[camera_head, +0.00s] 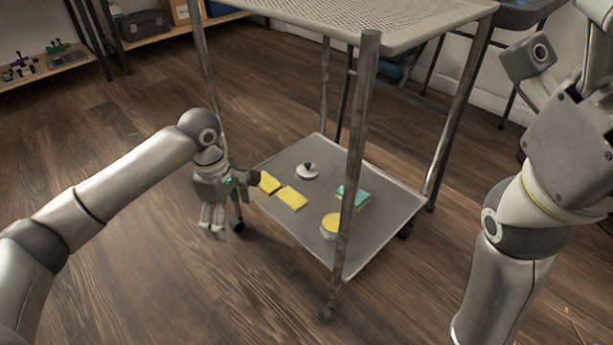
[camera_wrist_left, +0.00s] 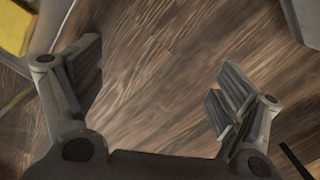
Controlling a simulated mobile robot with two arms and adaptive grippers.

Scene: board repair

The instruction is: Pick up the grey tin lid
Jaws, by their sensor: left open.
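The grey tin lid (camera_head: 307,170), round with a dark knob on top, lies on the lower shelf (camera_head: 310,222) of a metal cart, towards its back left. My left gripper (camera_head: 213,228) hangs open and empty over the floor, left of the shelf's left edge and apart from the lid. In the left wrist view, the open fingers (camera_wrist_left: 160,95) have only wooden floor between them, and the lid is not seen there. My right arm stands at the right of the head view; its fingers cannot be made out.
Two yellow sponges (camera_head: 291,197) lie between my left gripper and the lid. A tin with a yellow top (camera_head: 330,225) and a teal-topped block (camera_head: 352,197) are on the shelf. A front post (camera_head: 356,160) and the perforated upper shelf (camera_head: 385,18) limit access.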

